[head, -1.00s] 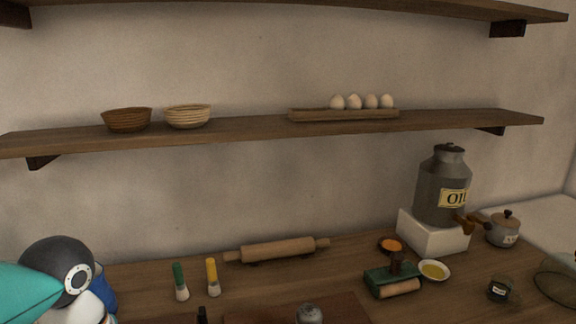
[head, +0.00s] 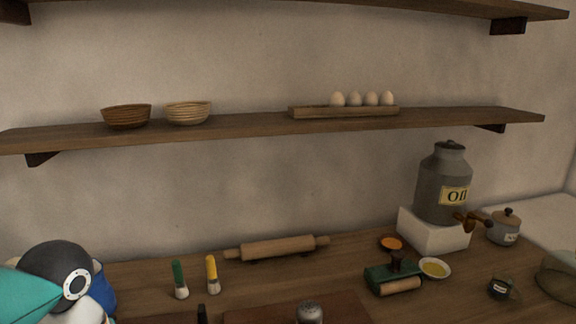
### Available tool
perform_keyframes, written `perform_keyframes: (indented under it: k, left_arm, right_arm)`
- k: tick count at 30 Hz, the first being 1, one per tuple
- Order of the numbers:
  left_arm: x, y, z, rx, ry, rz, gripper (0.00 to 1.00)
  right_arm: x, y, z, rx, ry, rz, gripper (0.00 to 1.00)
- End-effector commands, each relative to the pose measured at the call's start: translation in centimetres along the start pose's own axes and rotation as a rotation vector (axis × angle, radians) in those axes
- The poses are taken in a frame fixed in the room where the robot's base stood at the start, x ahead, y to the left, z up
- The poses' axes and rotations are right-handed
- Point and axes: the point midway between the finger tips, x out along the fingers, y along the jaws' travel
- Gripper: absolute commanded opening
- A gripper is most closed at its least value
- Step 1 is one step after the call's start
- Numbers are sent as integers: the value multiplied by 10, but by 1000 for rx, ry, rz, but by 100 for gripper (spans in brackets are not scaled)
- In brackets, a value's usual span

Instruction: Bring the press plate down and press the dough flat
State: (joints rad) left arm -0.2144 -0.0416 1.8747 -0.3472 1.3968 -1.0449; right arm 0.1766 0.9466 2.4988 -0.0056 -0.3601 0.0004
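I cannot make out a press plate or any dough in the head view. Neither gripper shows. Only a teal and black section of my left arm shows at the lower left, and its gripper end is out of frame. A dark board (head: 262,313) is cut off by the bottom edge, with a grey metal shaker-like top (head: 309,312) in front of it. A green tool with a wooden roller (head: 392,279) lies on the counter, right of centre.
A rolling pin (head: 277,248) lies near the wall. Green (head: 179,279) and yellow-handled (head: 212,275) brushes stand left. An oil can (head: 443,185) on a white block, a lidded pot (head: 503,227) and an oil bowl (head: 434,268) are right. Shelves span above.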

Motion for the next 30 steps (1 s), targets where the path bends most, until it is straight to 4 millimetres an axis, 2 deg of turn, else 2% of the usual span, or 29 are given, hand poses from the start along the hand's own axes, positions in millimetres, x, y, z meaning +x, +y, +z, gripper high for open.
perform_keyframes:
  k: [30]
  left_arm:
    - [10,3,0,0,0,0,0]
  right_arm:
    - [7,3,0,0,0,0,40]
